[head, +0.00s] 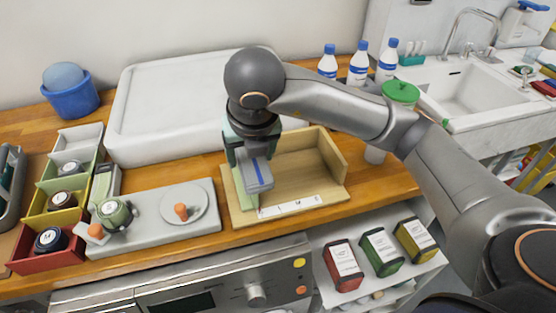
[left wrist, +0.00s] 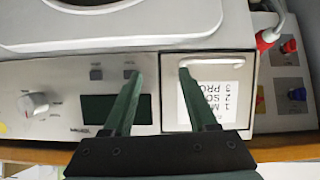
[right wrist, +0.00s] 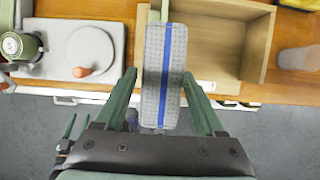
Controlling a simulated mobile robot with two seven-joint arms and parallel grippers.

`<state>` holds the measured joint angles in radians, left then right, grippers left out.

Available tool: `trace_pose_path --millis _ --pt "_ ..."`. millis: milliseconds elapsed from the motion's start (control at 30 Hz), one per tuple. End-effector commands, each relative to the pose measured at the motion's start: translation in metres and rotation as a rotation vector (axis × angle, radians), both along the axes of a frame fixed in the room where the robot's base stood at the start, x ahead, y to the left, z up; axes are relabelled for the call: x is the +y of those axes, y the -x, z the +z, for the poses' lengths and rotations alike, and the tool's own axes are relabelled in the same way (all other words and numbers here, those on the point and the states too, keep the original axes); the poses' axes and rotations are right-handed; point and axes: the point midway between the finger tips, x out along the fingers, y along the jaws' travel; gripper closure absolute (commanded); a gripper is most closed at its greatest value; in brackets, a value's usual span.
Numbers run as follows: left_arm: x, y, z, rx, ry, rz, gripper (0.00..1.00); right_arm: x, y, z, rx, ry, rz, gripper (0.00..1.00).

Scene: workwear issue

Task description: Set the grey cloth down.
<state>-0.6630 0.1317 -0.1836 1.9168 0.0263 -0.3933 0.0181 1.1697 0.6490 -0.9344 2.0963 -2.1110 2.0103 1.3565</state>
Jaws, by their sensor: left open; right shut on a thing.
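The grey cloth (head: 257,173) is a folded pad with a blue stripe down its middle. My right gripper (head: 250,166) is shut on it, over the left part of an open wooden tray (head: 338,160) on the worktop. In the right wrist view, the cloth (right wrist: 174,85) sticks out between the fingers (right wrist: 160,75), and its far end overlaps the tray's left side. I cannot tell whether it touches the tray. My left gripper (left wrist: 157,88) is open and empty, in front of a machine's control panel in the left wrist view; it is not seen in the head view.
A grey board (head: 150,240) with a round lid and a jar lies left of the tray. Coloured bins (head: 47,262) stand further left. Bottles (head: 358,65) and a green-lidded container (head: 400,93) stand right. The tray's right part looks empty.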

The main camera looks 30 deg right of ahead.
Motion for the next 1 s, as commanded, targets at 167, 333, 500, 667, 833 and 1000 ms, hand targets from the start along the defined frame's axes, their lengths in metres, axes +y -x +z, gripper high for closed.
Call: trace_pose_path --millis 167,333,500,667,833,1000 --pt "0.000 0.007 -0.009 0.015 0.000 0.000 0.42 -0.017 -0.004 -0.011 0.006 -0.002 -0.007 0.83" --pt "0.000 0.011 -0.017 0.024 -0.001 0.000 0.42 -0.055 -0.014 -0.028 0.008 0.000 -0.011 0.83" --pt "0.000 0.011 -0.012 0.026 -0.001 0.000 0.42 -0.095 -0.025 -0.046 0.008 0.005 -0.008 0.83" --pt "0.000 0.011 -0.010 0.024 -0.001 0.000 0.42 -0.116 -0.032 -0.075 0.007 0.002 -0.005 0.83" --pt "0.000 0.010 -0.008 0.023 -0.001 -0.001 0.42 -0.126 -0.036 -0.089 0.002 -0.001 -0.001 0.83" --pt "0.000 0.009 -0.005 0.021 -0.001 -0.001 0.42 -0.137 -0.038 -0.104 0.006 0.002 -0.002 0.83"
